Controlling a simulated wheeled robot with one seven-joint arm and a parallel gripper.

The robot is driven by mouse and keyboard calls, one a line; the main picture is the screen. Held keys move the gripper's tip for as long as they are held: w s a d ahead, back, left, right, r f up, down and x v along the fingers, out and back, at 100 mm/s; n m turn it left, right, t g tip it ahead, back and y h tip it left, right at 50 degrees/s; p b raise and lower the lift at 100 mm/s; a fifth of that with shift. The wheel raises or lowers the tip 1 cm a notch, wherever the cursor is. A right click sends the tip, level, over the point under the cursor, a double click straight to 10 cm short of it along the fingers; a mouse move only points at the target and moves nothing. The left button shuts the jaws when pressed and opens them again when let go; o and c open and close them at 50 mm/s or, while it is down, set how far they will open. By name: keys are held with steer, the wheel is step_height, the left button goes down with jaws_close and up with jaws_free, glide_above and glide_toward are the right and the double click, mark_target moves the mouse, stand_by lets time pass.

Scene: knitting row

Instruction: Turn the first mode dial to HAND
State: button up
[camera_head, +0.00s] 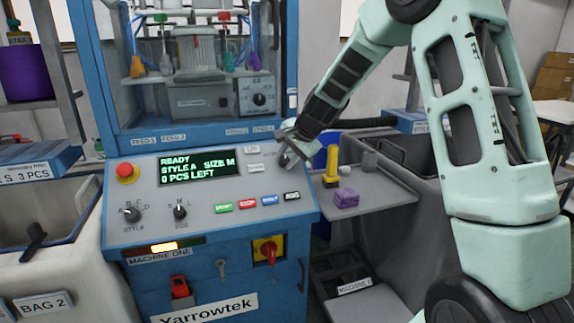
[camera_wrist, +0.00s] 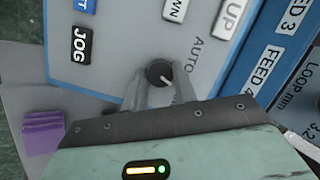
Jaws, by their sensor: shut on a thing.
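The mode dial (camera_wrist: 158,72) is a small dark round knob on the grey panel of machine one (camera_head: 140,180). In the wrist view it sits between the tips of my gripper (camera_wrist: 157,88), which is shut on it. A light mark on the knob points toward the lower right of that view. The word AUTO is printed to the upper right of the knob. I cannot see a HAND label. In the head view my gripper (camera_head: 289,152) is at the panel's right edge and hides the dial.
The display (camera_head: 199,167) reads READY, STYLE A, SIZE M, 0 PCS LEFT. A red button (camera_head: 126,171), STYLE (camera_head: 130,213) and SIZE (camera_head: 180,212) dials and a row of coloured buttons share the panel. A side shelf with a purple stack (camera_head: 346,198) and a yellow object (camera_head: 331,165) stands right.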

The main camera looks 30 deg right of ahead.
steer(key=shift+m+b, duration=0.55)
steer(key=shift+m, duration=0.25)
steer(key=shift+t, duration=0.3)
steer(key=o, duration=1)
steer(key=shift+s, duration=0.1)
steer(key=v, duration=0.7)
steer(key=shift+s+r, duration=0.1)
steer(key=shift+r, duration=0.1)
steer(key=shift+d, duration=0.1)
